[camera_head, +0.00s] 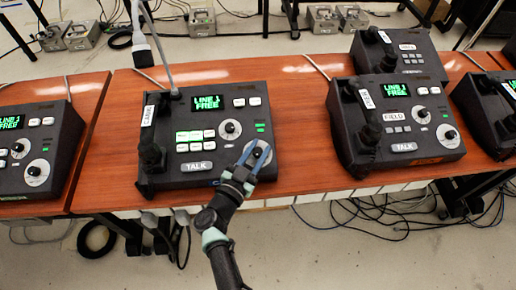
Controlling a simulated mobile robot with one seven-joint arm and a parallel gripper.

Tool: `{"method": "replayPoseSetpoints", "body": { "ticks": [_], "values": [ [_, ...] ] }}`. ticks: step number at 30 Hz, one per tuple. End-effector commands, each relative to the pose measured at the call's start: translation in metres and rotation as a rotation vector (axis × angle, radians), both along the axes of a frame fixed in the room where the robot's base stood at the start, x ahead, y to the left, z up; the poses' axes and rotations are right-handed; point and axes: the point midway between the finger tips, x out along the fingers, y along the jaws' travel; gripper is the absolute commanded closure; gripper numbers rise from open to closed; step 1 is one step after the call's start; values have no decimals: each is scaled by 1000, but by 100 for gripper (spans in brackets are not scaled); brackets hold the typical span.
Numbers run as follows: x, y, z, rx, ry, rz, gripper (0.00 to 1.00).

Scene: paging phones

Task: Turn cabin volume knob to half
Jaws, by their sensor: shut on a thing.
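The cabin paging phone (205,139) is a dark console on the wooden table, left of centre, with a white CABIN label (148,115) turned sideways on its handset side. Its screen (207,102) reads LINE 1 FREE in green. The lower right knob (258,151) sits on a white round dial and is partly covered by my fingers. My gripper (253,158) reaches up from below and is shut on this knob. The knob's pointer is too small to read. An upper knob (230,130) on the same console is free.
The field phone (394,130) stands to the right, with another console (404,54) behind it. A further phone (37,148) stands at left. A gooseneck microphone (141,46) rises behind the cabin phone. Bare table (297,130) lies between the cabin and field phones.

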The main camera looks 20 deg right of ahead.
Motion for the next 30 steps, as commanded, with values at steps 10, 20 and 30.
{"method": "replayPoseSetpoints", "body": {
  "ticks": [10, 20, 30],
  "values": [
    [1, 0, 0, 1, 0, 2, 56],
    [0, 0, 0, 0, 1, 1, 37],
    [-23, 29, 3, -2, 3, 8, 37]
  ]
}}
